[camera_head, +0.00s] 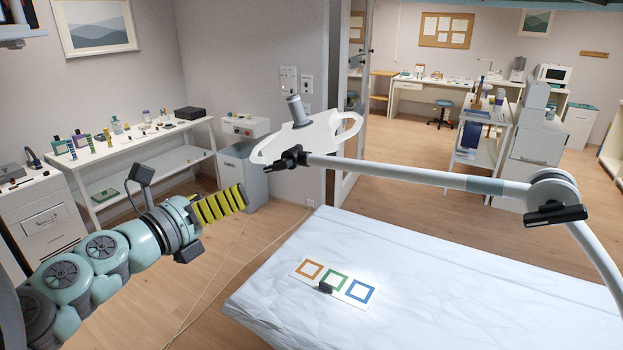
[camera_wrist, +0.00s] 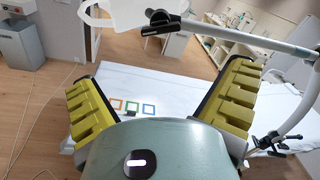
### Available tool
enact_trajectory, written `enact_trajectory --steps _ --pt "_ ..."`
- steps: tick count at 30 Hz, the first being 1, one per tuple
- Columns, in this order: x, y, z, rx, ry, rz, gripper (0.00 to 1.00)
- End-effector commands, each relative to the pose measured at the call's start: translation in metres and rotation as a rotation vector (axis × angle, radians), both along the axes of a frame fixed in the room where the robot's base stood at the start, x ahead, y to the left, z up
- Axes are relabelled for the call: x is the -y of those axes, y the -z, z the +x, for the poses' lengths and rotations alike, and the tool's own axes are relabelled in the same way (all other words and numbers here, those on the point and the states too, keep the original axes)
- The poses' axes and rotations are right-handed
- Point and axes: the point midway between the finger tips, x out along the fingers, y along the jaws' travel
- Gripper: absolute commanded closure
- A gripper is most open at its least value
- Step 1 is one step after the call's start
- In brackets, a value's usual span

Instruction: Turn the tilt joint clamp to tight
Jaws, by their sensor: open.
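A white lamp head (camera_head: 305,137) with a ring handle hangs over the bed on a jointed white arm (camera_head: 420,176). A dark clamp (camera_head: 288,160) with a small lever sits where the lamp head meets the arm; it looks like the tilt joint clamp. It also shows at the top of the wrist view (camera_wrist: 160,19). Another black lever (camera_head: 556,215) is at the arm's elbow. My gripper (camera_head: 240,196) is at the left, below and left of the lamp head, apart from it. In the wrist view its yellow-and-black fingers (camera_wrist: 162,82) are wide apart with nothing between them. Whether the clamp is loose is unclear.
A white-covered couch (camera_head: 450,290) fills the lower right, bearing a card with three coloured squares (camera_head: 334,284) and a small black object. A bench (camera_head: 130,150) with bottles and a grey cabinet (camera_head: 242,178) stand behind my arm. Cables (camera_head: 215,285) lie on the floor.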

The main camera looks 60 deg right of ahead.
Motion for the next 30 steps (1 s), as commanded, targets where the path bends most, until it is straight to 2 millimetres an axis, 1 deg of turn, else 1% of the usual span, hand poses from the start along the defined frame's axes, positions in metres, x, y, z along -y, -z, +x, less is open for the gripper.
enact_trajectory --steps 1,3,14,25,27,30 --pt "0.007 -0.002 -0.003 -0.001 0.011 0.001 0.0" --pt "0.014 -0.001 -0.004 -0.001 0.011 0.001 0.0" --pt "0.05 0.0 -0.002 -0.004 0.006 0.001 0.0" --pt "0.091 0.0 -0.003 -0.003 0.006 -0.001 0.0" --pt "0.099 -0.005 -0.002 -0.003 0.002 -0.004 0.0" --pt "0.11 -0.005 -0.003 -0.004 0.005 -0.004 0.0"
